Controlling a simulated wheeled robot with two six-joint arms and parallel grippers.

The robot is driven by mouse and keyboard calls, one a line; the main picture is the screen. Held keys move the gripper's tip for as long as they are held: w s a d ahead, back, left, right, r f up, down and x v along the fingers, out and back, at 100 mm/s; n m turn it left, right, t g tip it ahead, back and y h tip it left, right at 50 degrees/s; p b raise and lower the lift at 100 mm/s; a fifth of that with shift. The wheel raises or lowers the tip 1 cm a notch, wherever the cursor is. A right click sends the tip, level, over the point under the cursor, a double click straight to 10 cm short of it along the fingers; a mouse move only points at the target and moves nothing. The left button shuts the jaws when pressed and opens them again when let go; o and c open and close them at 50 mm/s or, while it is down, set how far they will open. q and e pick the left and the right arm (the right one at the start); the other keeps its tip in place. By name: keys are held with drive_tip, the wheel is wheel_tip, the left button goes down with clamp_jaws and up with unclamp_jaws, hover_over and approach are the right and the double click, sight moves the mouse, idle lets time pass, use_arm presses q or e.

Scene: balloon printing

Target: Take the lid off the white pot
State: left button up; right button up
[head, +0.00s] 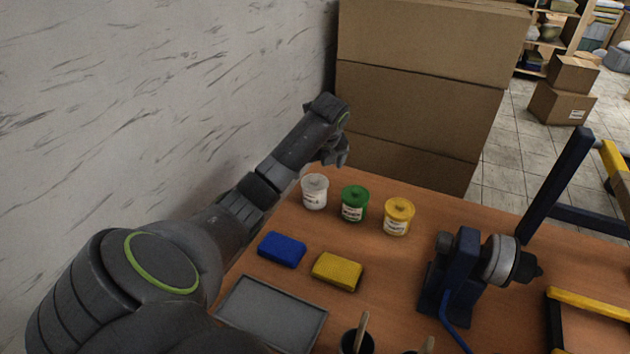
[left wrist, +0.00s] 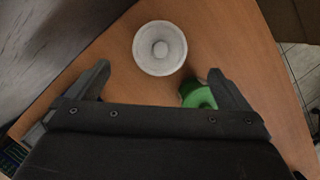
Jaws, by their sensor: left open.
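The white pot (head: 314,194) stands upright at the back left of the wooden table, with its grey-white lid (head: 315,181) on. In the left wrist view the lid (left wrist: 160,48) is seen from above, with a round knob at its middle. My left gripper (head: 338,157) is above and behind the pot, apart from it. In the left wrist view its two fingers (left wrist: 158,78) are spread and empty, and the lid lies beyond the fingertips. My right gripper is not in view.
A green pot (head: 354,204) stands close right of the white pot, and shows near the right finger (left wrist: 199,95). A yellow pot (head: 398,217) is further right. Blue (head: 282,249) and yellow (head: 337,271) blocks and a grey tray (head: 270,314) lie in front. Stacked cardboard boxes (head: 420,95) stand behind.

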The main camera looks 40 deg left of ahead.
sight(315, 180)
use_arm(q)
drive_tip(key=shift+p+x, duration=0.8)
drive_tip(key=shift+x, duration=1.95)
drive_tip(key=shift+a+r, duration=0.1)
drive_tip(key=shift+a, duration=0.05)
drive_tip(key=c, duration=1.1)
